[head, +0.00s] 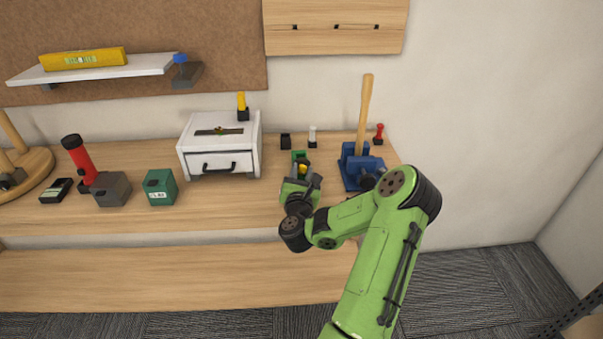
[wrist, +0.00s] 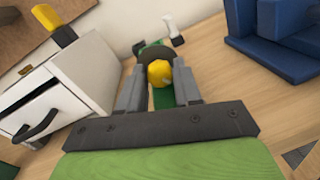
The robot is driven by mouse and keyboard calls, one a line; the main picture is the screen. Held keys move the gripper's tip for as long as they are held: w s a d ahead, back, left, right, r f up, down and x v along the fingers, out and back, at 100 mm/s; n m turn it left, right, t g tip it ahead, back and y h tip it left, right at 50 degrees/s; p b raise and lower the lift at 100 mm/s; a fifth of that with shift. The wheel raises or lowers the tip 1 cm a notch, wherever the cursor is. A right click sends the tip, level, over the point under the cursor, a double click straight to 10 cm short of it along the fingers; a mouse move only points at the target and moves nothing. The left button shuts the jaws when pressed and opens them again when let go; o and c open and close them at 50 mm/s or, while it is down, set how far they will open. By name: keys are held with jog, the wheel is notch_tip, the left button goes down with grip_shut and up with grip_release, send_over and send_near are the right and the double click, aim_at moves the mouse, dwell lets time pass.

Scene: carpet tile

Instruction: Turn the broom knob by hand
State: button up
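A wooden handle (head: 365,108) stands upright in a blue stand (head: 352,168) at the right of the bench; the stand has a dark round knob (head: 365,181) on its front. My gripper (head: 303,174) is to the left of this stand, over a small green fixture (head: 298,155) with a yellow knob (head: 302,169). In the wrist view the fingers (wrist: 159,82) are apart on either side of the yellow knob (wrist: 159,73), very close to it. Whether they touch it is unclear. A dark disc (wrist: 156,55) shows behind the yellow knob. The blue stand (wrist: 280,42) shows only in part there.
A white drawer box (head: 220,150) stands left of my gripper. A green box (head: 160,187), a grey box (head: 112,190) and a red torch (head: 78,157) are farther left. A red-topped piece (head: 378,134) stands behind the blue stand. The bench front between the green box and gripper is clear.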

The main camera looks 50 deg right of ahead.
jog(key=c, duration=0.5)
jog(key=n+b, duration=0.2)
jog(key=n, duration=0.1)
jog(key=shift+f, duration=0.2)
jog(key=shift+c, duration=0.2)
jog(key=shift+r+n, duration=0.1)
jog(key=shift+n, duration=0.8)
jog(key=o, duration=1)
jog(key=shift+o, duration=0.2)
jog(key=shift+t, duration=0.3)
